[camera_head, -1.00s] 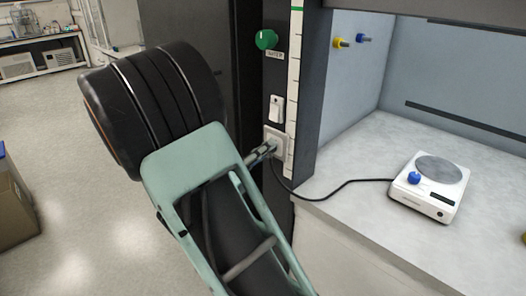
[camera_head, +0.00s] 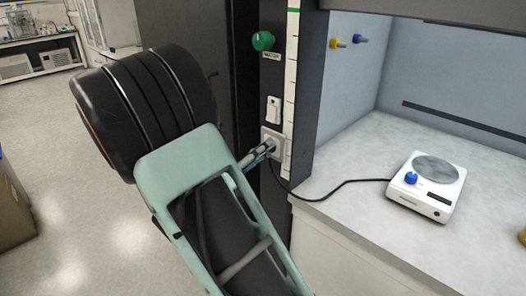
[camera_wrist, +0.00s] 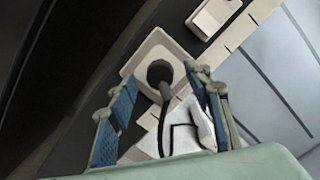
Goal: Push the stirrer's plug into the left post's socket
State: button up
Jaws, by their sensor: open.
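The stirrer (camera_head: 428,187) is a white hotplate unit with a round grey plate and blue knob, standing on the bench at right. Its black cable (camera_head: 335,187) runs left to the post. The dark round plug (camera_wrist: 160,72) sits at the pale square socket (camera_wrist: 142,58), which also shows on the left post in the head view (camera_head: 265,131). The plug looks in the socket, but its depth cannot be told. My gripper (camera_head: 266,149) is open at the socket. In the wrist view its blue-padded fingers (camera_wrist: 162,92) stand either side of the plug and cable, apparently apart from them.
A white switch (camera_head: 273,109) and a green knob (camera_head: 263,41) are on the post above the socket. The bench top (camera_head: 350,150) is mostly clear. Open floor lies at left.

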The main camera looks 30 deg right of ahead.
jog(key=v, duration=1)
jog(key=shift+s+a, duration=0.15)
jog(key=shift+a, duration=0.15)
